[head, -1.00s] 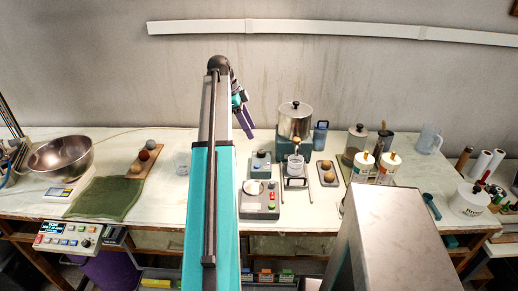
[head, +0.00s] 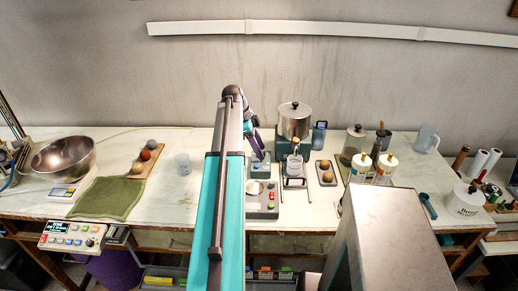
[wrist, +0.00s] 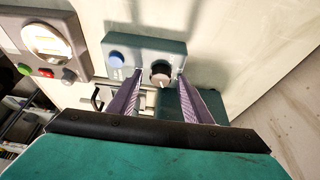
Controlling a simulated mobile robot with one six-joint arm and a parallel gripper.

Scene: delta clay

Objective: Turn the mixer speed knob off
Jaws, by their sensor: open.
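The speed knob (wrist: 160,75) is round and dark with a pale pointer mark. It sits on a small grey-teal control box (wrist: 174,47), beside a blue button (wrist: 116,59). My gripper (wrist: 161,77) is open, its two purple fingers at the left and right of the knob in the wrist view. I cannot tell whether either finger touches it. In the head view my gripper (head: 259,154) is over the control box (head: 266,169) and hides part of it. The steel mixer pot (head: 294,121) stands behind and to the right.
A grey box with a round pale plate and coloured buttons (head: 261,208) is in front of the control box.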

